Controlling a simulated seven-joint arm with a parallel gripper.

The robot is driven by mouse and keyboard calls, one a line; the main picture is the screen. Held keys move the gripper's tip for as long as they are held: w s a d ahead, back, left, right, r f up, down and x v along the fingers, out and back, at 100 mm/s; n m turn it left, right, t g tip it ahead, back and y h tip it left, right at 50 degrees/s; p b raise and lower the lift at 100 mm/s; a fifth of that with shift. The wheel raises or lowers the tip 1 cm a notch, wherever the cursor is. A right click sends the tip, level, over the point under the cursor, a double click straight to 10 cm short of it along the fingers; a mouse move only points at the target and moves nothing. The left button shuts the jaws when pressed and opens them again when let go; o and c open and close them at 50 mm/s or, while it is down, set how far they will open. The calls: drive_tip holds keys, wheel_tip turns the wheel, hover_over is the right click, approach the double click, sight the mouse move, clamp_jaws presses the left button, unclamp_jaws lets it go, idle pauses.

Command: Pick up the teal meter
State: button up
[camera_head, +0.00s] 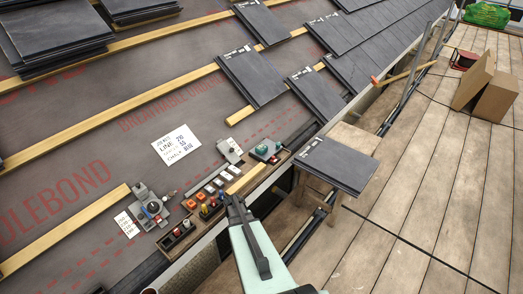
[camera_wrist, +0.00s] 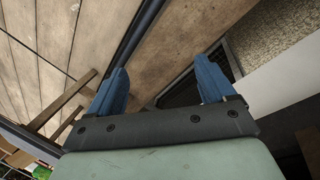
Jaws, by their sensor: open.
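The teal meter (camera_head: 264,150) is a small device with a teal body and lighter face. It sits at the far right end of the wooden rack on the roof edge in the head view. My gripper (camera_head: 233,203) is nearer the camera, over the roof edge, below and left of the meter in the picture and apart from it. In the wrist view my gripper (camera_wrist: 162,76) shows two blue fingers spread wide with nothing between them. The meter does not show in the wrist view.
The wooden rack (camera_head: 190,213) holds several coloured blocks. A grey device (camera_head: 150,207) and a pale meter (camera_head: 230,150) are close by. A slate lies on a wooden stand (camera_head: 352,137) at right. Roof battens and slates lie behind; planking (camera_head: 420,200) is mostly clear.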

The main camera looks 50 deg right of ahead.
drive_tip(key=s+d+r+m+t+h, duration=0.1)
drive_tip(key=s+d+r+m+h, duration=0.35)
drive_tip(key=d, duration=1.05)
drive_tip(key=w+d+r+m+y, duration=0.1)
drive_tip(key=d+r, duration=0.7)
drive_tip(key=d, duration=0.7)
drive_tip(key=s+d+r+m+t+h, duration=0.1)
drive_tip(key=d+r+m, duration=0.35)
drive_tip(key=d, duration=1.15)
wheel_tip(320, 180, up, 11)
drive_tip(key=y, duration=0.6)
hover_over(261, 147)
drive_tip(key=shift+n, duration=0.3)
wheel_tip(261, 147, down, 13)
drive_tip(key=shift+d+r, duration=0.15)
drive_tip(key=shift+r, duration=0.05)
drive_tip(key=shift+c, duration=0.5)
